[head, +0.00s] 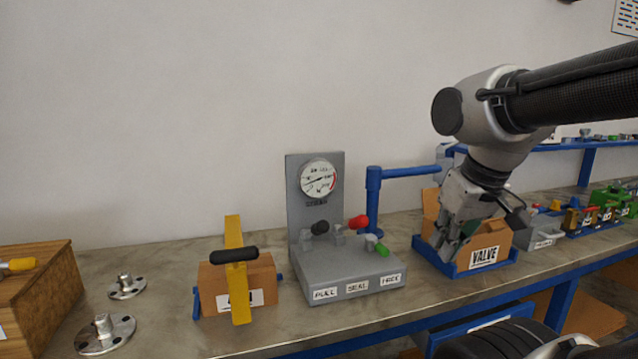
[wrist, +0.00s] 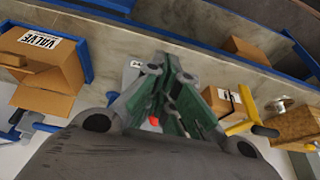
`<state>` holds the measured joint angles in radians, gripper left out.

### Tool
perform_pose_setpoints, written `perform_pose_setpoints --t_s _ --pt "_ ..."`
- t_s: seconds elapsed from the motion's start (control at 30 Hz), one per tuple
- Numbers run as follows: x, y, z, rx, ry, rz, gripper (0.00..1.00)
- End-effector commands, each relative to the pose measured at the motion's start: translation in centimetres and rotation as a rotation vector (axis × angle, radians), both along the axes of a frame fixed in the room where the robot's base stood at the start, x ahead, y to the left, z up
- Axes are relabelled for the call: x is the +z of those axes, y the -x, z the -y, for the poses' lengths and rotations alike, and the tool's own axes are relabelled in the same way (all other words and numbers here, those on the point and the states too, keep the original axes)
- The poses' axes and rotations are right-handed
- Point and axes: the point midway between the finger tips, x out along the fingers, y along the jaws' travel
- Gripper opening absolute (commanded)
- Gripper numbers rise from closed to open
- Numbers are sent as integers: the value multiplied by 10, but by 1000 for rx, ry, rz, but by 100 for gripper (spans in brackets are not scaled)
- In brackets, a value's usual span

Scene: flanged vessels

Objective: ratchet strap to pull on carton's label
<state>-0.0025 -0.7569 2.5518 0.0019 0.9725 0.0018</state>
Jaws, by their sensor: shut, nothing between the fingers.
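A yellow upright strap or bar (head: 240,305) with a black handle (head: 234,255) stands at the front of a brown carton (head: 262,272) on the bench. It crosses the carton's white label (head: 258,297) and hides most of its lettering. In the wrist view the yellow piece (wrist: 246,101), its black handle (wrist: 265,131) and the carton (wrist: 217,101) lie at the right. My gripper (head: 440,246) is shut and empty, well right of that carton, over the left part of the VALVE box. The gripper fingers (wrist: 170,62) fill the middle of the wrist view.
A grey gauge stand (head: 350,285) with black, red and green knobs and PULL, SEAL and FREE labels stands between. An open VALVE carton (head: 491,243) sits in a blue tray (head: 478,268). Metal flanges (head: 105,333) and a wooden crate (head: 40,295) are at left.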

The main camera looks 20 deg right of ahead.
Motion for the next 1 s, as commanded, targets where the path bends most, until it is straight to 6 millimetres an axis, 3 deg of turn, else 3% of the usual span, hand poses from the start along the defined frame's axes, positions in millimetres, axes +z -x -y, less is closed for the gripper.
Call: perform_pose_setpoints --t_s 0.17,0.27,0.6,0.73,0.8,0.9,1.0 --pt "-12 -10 -5 25 1 -70 0" --pt "-6 -36 -13 48 -3 -107 0" --pt "43 -189 -68 32 -93 -172 0" --pt "66 -240 -90 -13 -146 -167 0" --pt "81 -257 -97 -40 -173 -154 0" --pt "104 -266 -102 -75 -209 -129 0" --pt "107 -263 -104 -114 -228 -145 0"
